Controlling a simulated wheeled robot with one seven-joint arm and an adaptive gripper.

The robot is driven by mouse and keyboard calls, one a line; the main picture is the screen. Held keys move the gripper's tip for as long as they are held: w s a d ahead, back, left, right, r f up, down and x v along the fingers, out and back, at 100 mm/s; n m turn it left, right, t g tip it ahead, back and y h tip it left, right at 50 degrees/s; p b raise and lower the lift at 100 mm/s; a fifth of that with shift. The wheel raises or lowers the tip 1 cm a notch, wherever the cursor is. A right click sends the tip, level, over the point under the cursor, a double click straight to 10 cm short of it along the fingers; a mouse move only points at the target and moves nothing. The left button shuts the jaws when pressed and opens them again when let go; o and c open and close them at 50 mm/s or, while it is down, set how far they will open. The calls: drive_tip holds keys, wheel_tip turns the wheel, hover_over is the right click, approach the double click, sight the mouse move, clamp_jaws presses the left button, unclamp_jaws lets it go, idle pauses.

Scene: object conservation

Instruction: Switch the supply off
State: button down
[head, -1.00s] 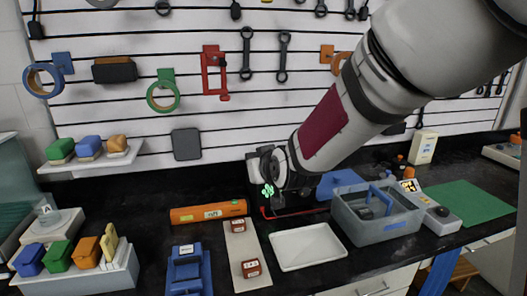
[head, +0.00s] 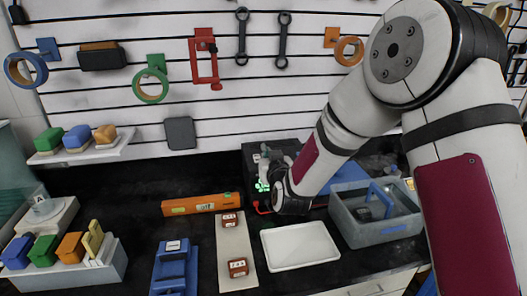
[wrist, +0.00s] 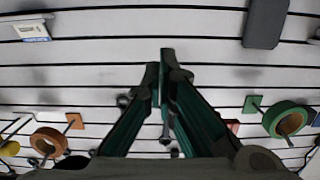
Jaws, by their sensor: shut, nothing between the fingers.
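The supply looks like a black box (head: 254,151) against the back wall, with a glowing green display (head: 262,186) on its front. My gripper (head: 264,158) is in front of it and hides much of its face. Its switch cannot be made out. In the wrist view my gripper (wrist: 167,55) is shut and empty, its dark green fingers meeting at the tips. That view shows only the slatted wall and hanging tools, not the supply. Whether the fingers touch the supply cannot be told.
A red lead (head: 262,208) lies below the box. An orange level-like bar (head: 201,204) is left of it, a white tray (head: 300,244) in front. A grey bin (head: 378,228) stands to the right. Tape rolls and tools hang on the wall.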

drive_tip(key=x, duration=1)
wheel_tip(320, 180, down, 3)
drive_tip(key=shift+w+f+p, duration=0.1)
drive_tip(key=shift+w+p, duration=0.05)
drive_tip(key=shift+p, duration=0.2)
drive_tip(key=shift+w+a+f, duration=0.1)
drive_tip(key=shift+f, duration=0.3)
